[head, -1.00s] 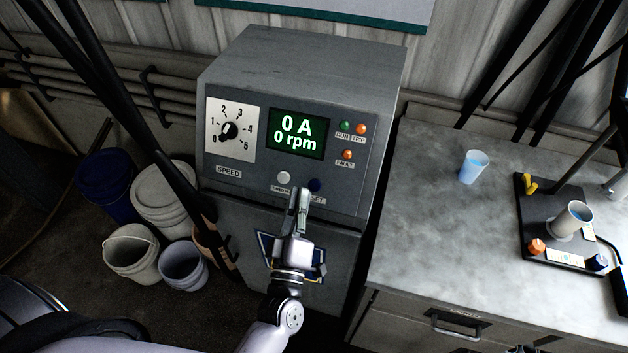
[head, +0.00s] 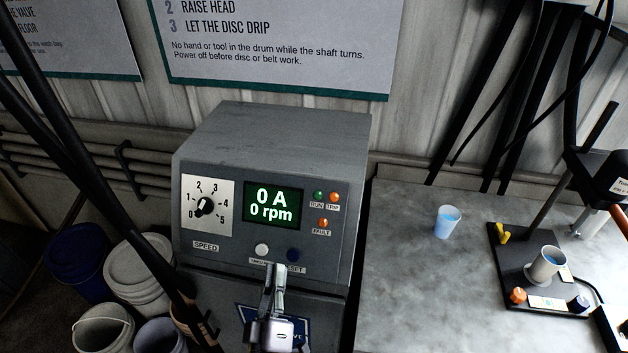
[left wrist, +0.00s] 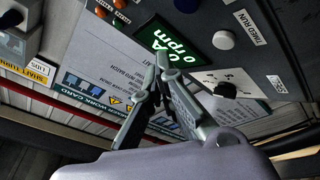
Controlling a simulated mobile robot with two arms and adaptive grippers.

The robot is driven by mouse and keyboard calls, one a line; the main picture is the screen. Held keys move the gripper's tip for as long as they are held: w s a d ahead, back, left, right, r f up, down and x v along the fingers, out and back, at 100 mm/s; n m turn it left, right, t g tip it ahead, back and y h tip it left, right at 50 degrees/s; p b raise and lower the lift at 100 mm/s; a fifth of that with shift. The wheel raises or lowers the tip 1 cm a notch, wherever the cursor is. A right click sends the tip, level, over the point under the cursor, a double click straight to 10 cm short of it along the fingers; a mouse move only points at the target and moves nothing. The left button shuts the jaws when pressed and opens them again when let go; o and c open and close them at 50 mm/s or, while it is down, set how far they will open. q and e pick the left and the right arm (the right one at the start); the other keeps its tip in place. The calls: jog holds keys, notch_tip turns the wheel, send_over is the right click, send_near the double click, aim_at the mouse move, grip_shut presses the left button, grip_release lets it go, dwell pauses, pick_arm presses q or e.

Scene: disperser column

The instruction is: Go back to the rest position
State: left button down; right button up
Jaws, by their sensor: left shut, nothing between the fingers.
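My left gripper (head: 272,268) is shut and empty. In the head view its fingertips overlap the cabinet front just below the white button (head: 262,250) and left of the blue reset button (head: 293,255). Whether it touches the panel cannot be told. It also shows in the left wrist view (left wrist: 161,72), fingers together in front of the panel. The grey control cabinet (head: 270,140) has a green-lit display (head: 272,204) reading 0 A and 0 rpm. A black speed knob (head: 205,206) sits left of the display. My right gripper is not in view.
Several buckets, one blue (head: 78,265), stand on the floor at left. On the grey bench (head: 400,270) at right are a blue-tinted cup (head: 447,222) and a black stand base (head: 510,265) holding another cup (head: 545,262). Wall signs (head: 280,45) hang behind.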

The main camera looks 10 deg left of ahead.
pick_arm(q)
jog(key=s+d+f+m+g+h+b, duration=0.1)
jog(key=s+d+f+m+g+h, duration=0.25)
jog(key=f, duration=1.35)
jog(key=s+f+m+g+h+b, duration=0.2)
jog(key=s+f+m+g, duration=0.3)
jog(key=f, duration=1.2)
jog(key=s+a+f+m+g+b, duration=0.1)
jog(key=s+a+f+m+g, duration=0.15)
jog(key=s+f, duration=0.35)
jog(key=s+a+f+m+g, duration=0.1)
jog(key=s+a+f+g, duration=0.15)
jog(key=s+f, duration=0.4)
jog(key=s+a+f+m+g+y, duration=0.1)
jog(key=s+a+f+g, duration=0.2)
jog(key=s, duration=0.4)
jog(key=s+a+f+m+g+y+b, duration=0.1)
jog(key=s+a+f+g+y, duration=0.1)
jog(key=s+a+f, duration=0.3)
notch_tip(320, 180, down, 2)
jog(key=shift+s+f+m+g, duration=0.2)
jog(key=shift+s+m+g, duration=0.35)
jog(key=shift+s, duration=0.65)
